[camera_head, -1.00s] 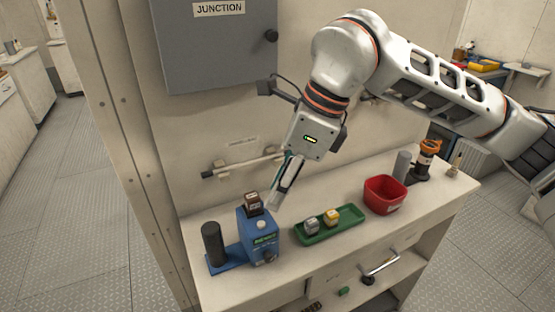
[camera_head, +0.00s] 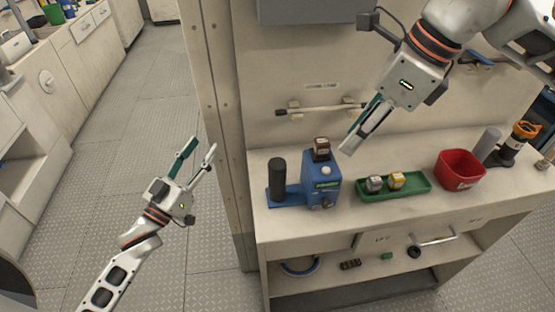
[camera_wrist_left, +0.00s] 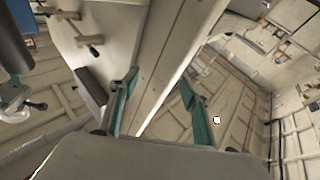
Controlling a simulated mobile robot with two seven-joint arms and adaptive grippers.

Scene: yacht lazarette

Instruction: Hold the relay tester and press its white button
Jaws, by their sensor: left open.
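The blue relay tester (camera_head: 312,187) stands at the left end of the bench top in the head view. It has a dark upright cylinder (camera_head: 277,178) on its left, a brown relay block (camera_head: 321,149) on top and a pale white button (camera_head: 326,170) on its body. My left gripper (camera_head: 201,150) is open and empty, left of the bench and apart from the tester. Its two teal-padded fingers (camera_wrist_left: 160,105) stand apart in the left wrist view. My right gripper (camera_head: 348,146) points down, above and right of the tester, its fingers together with nothing visible between them.
A green tray (camera_head: 407,189) with a grey and a yellow relay lies right of the tester. Farther right are a red bin (camera_head: 460,170), a grey cylinder and an orange-black device. A horizontal bar (camera_head: 322,108) is on the wall behind. The floor left of the bench is clear.

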